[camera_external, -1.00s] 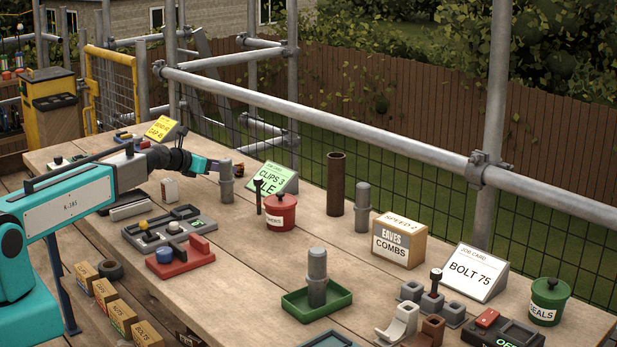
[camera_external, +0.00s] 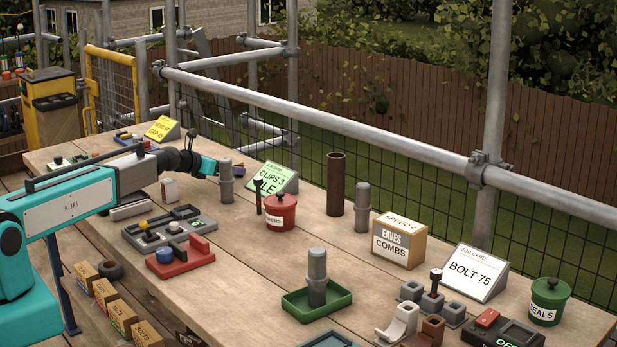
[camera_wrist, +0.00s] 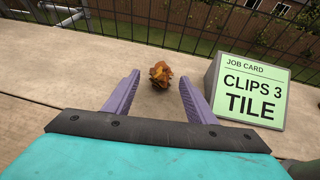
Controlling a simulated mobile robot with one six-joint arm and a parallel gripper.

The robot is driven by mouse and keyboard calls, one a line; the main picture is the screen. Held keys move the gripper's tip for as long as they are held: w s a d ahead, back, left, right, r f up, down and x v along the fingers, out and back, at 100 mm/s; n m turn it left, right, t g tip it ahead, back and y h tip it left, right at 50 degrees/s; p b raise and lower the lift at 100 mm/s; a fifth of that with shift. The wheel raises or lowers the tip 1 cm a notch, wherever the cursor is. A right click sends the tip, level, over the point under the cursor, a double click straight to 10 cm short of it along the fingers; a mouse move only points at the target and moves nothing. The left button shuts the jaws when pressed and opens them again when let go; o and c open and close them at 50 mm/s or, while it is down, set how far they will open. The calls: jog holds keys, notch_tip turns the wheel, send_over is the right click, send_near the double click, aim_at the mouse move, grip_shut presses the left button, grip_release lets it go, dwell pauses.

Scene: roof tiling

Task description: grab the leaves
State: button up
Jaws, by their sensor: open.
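A small clump of orange-brown leaves (camera_wrist: 161,73) lies on the wooden bench top in the wrist view. It appears between the tips of my gripper's two purple fingers (camera_wrist: 159,80), which stand apart with nothing held. I cannot tell whether the tips are level with the clump or short of it. In the external view my gripper (camera_external: 239,167) is low at the bench's far side, partly behind a grey post (camera_external: 226,182). The leaves do not show in that view.
A green job card (camera_wrist: 250,88) reading "CLIPS 3 TILE" stands close right of my fingers; it also shows in the external view (camera_external: 271,179). A red pot (camera_external: 281,212) and a brown tube (camera_external: 336,184) stand farther right. A mesh fence runs behind the bench edge.

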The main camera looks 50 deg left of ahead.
jog(key=shift+x, duration=1.6)
jog(key=c, duration=1.1)
